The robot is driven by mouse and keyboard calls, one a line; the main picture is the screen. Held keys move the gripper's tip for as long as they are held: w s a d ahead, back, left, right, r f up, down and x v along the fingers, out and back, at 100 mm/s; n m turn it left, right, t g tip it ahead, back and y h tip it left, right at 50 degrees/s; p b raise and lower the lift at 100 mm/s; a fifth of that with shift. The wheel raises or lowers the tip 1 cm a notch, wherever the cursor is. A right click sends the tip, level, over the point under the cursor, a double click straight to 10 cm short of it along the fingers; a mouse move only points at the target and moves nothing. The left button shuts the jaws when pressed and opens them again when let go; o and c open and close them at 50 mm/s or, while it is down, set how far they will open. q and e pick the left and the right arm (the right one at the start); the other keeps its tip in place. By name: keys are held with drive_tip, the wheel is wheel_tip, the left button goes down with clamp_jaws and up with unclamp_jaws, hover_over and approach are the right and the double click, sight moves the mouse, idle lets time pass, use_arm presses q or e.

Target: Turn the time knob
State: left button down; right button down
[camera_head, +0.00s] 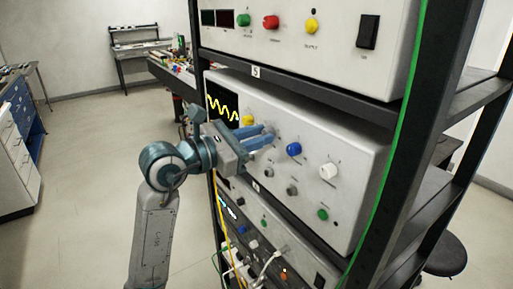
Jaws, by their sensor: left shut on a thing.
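A white instrument (348,160) with a yellow waveform screen (222,103) stands on the middle shelf of the rack. Its front panel carries a yellow knob (248,120), a blue knob (293,149), a white knob (328,170) and a green knob (323,214). No label that I can read marks the time knob. My left gripper (268,137) reaches in from the left, its blue fingers against the panel between the yellow and blue knobs. It is shut on a knob that its fingers mostly hide. My right gripper is not in view.
Another white instrument (345,45) with red and yellow knobs and a black switch sits on the shelf above. A lower instrument (262,238) has cables plugged in. A black rack post (412,150) with a green cable stands at the right. The floor at left is clear.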

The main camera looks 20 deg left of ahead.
use_arm(q)
drive_tip(key=shift+m+b, duration=1.05)
drive_tip(key=shift+m, duration=0.15)
drive_tip(key=c, duration=1.3)
unclamp_jaws()
drive_tip(key=b+v, duration=0.5)
drive_tip(key=v, duration=0.5)
drive_tip(key=shift+s+a, duration=0.25)
drive_tip(key=shift+s, duration=0.05)
